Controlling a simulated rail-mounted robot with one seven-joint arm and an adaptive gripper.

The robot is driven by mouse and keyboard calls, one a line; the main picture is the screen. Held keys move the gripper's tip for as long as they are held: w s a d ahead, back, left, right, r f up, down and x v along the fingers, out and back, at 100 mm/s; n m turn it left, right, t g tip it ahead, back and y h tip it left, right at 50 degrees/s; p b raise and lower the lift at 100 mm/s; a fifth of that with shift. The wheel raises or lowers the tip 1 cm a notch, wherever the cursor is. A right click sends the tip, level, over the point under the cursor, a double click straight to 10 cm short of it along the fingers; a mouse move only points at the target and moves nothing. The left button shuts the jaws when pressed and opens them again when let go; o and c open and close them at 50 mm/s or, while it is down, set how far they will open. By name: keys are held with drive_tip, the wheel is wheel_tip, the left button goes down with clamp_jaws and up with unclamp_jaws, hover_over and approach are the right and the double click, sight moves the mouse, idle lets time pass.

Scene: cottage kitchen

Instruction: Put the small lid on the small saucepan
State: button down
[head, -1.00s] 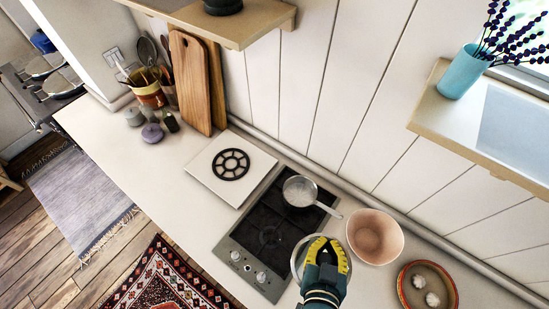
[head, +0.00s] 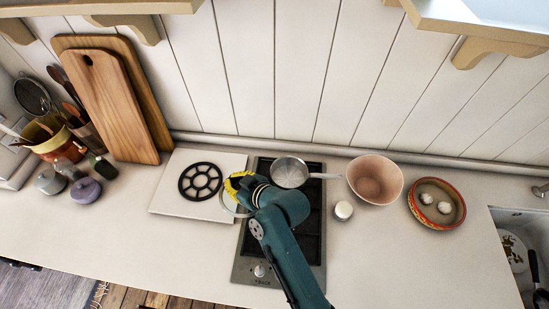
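The small saucepan (head: 290,173) stands upright and uncovered on the back part of the black hob, its handle pointing right. My gripper (head: 238,185), with yellow fingers, is just left of the saucepan, over the hob's left edge. The pale rim of the small lid (head: 225,208) shows under and beside the fingers. The lid is apart from the saucepan. My gripper and wrist hide most of the lid, and the fingertips are not clearly seen, but the lid has travelled with the gripper.
A white board with a black round trivet (head: 201,181) lies left of the hob (head: 310,235). A small white-topped jar (head: 343,211), a pink bowl (head: 374,179) and an orange dish (head: 437,203) with white bulbs stand to the right. Cutting boards (head: 115,105) lean at the back left.

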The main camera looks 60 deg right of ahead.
drive_tip(key=s+d+f+m+g+h+b, duration=0.1)
drive_tip(key=s+d+f+m+h+b, duration=0.15)
drive_tip(key=d, duration=0.85)
drive_tip(key=s+d+f+m+h+b, duration=0.1)
drive_tip(key=s+d+f+b, duration=0.2)
drive_tip(key=d, duration=0.8)
drive_tip(key=shift+w+a+f+b, duration=0.1)
drive_tip(key=shift+w+f+b, duration=0.05)
drive_tip(key=shift+f+b, duration=0.75)
drive_tip(key=shift+w+a+f+b, duration=0.1)
drive_tip(key=shift+w+f+b, duration=0.05)
drive_tip(key=shift+f+b, duration=0.65)
drive_tip(key=shift+w+a+f+b, duration=0.15)
drive_tip(key=shift+f+b, duration=0.5)
drive_tip(key=shift+f, duration=0.45)
drive_tip(key=shift+d+f+b, duration=0.1)
drive_tip(key=shift+f+b, duration=0.4)
drive_tip(key=shift+b, duration=0.05)
drive_tip(key=c, duration=1.5)
unclamp_jaws()
